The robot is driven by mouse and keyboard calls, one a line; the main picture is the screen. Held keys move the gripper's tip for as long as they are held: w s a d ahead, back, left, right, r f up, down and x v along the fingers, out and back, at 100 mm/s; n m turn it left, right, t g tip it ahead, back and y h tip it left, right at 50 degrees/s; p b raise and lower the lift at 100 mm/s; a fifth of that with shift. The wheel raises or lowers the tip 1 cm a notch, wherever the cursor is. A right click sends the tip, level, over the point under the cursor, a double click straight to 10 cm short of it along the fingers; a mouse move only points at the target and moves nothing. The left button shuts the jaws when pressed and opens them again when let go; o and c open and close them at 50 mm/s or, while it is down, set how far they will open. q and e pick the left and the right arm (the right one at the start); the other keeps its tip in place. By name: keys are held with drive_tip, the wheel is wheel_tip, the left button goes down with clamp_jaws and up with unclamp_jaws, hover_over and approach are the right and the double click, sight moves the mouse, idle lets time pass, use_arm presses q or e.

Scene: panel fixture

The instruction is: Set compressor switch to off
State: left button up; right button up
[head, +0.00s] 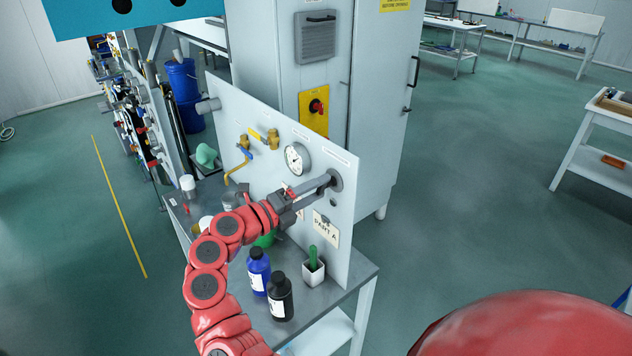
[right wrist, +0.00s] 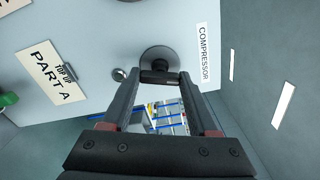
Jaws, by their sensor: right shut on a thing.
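The compressor switch (head: 337,180) is a dark round knob on the right part of the pale upright panel (head: 265,115). In the right wrist view the switch (right wrist: 158,57) has a dark bar handle, with the COMPRESSOR label (right wrist: 205,53) beside it. My right gripper (head: 326,182) reaches the switch from the left in the head view. In the right wrist view the gripper (right wrist: 159,78) has its fingertips on either side of the handle and is shut on it. The fingers partly hide the handle. My left gripper is not in view.
A pressure gauge (head: 297,158) and brass valves (head: 272,139) sit left of the switch. A PART A sign (head: 325,229) hangs below. Blue (head: 258,270) and black (head: 280,298) bottles and a white pot (head: 313,268) stand on the bench under my arm. A grey cabinet (head: 375,110) stands behind.

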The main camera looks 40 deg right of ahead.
drive_tip(key=shift+r+n+p, duration=0.1)
drive_tip(key=shift+n+p, duration=1.25)
drive_tip(key=shift+n, duration=0.55)
drive_tip(key=o, duration=1.4)
drive_tip(key=shift+s+a+b, duration=0.2)
drive_tip(key=shift+a+b, duration=0.7)
drive_tip(key=shift+a, duration=2)
drive_tip(key=shift+s+a+b, duration=0.25)
drive_tip(key=shift+a+b, duration=0.7)
drive_tip(key=shift+a, duration=1.95)
drive_tip(key=shift+s+a+b, duration=0.2)
drive_tip(key=shift+a+b, duration=0.7)
drive_tip(key=shift+a, duration=2)
